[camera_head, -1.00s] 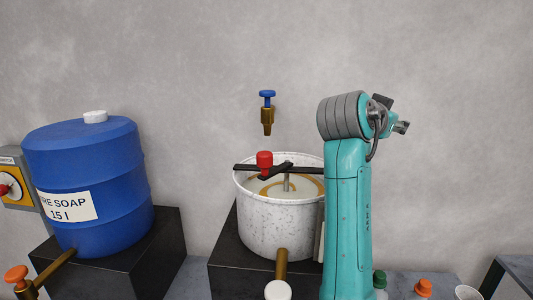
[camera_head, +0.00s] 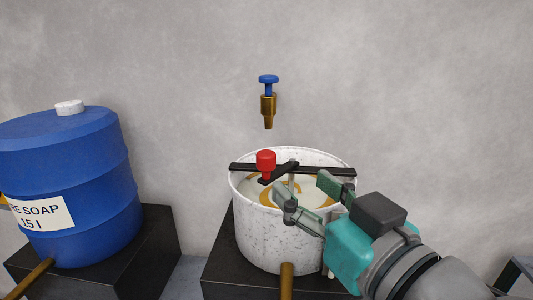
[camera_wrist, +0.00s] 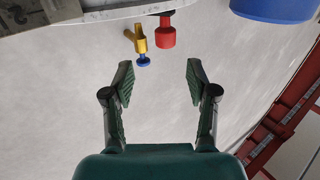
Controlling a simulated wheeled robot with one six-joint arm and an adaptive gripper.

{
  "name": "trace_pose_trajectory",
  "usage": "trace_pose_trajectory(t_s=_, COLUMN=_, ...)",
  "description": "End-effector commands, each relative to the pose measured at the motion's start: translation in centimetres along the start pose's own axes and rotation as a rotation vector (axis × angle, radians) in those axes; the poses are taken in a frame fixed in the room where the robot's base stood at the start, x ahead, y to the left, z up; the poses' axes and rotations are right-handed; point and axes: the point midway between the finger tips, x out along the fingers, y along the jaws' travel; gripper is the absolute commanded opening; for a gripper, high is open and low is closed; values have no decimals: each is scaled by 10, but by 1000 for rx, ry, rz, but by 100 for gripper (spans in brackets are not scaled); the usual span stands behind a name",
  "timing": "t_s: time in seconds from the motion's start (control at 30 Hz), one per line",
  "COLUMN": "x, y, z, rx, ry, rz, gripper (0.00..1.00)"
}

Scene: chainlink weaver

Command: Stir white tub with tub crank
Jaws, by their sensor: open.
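The white tub (camera_head: 262,235) stands on a black block in the head view, with a pale liquid and a tan swirl inside. A black bar lies across its rim. The tub crank (camera_head: 279,173) is a short black arm at the bar's middle, with a red knob (camera_head: 265,160) pointing up at its left end. My gripper (camera_head: 307,200) is open and empty at the tub's right front rim, to the right of the knob and apart from it. In the wrist view, the red knob (camera_wrist: 166,32) is beyond the open fingers (camera_wrist: 159,84), near the top.
A blue tap (camera_head: 268,100) sticks out from the wall above the tub. A blue soap barrel (camera_head: 75,185) stands on a black block at the left. A brass pipe (camera_head: 287,280) leaves the tub's front.

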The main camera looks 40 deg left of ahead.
Motion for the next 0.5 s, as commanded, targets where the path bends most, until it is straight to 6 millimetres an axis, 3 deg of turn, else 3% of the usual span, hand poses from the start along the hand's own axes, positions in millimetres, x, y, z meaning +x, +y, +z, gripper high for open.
trace_pose_trajectory(t_s=0.17, x=2, y=-8, z=1, rx=-14, ry=3, rz=-23, gripper=58)
trace_pose_trajectory(t_s=0.5, x=58, y=-9, z=1, rx=-12, ry=1, rz=-23, gripper=58)
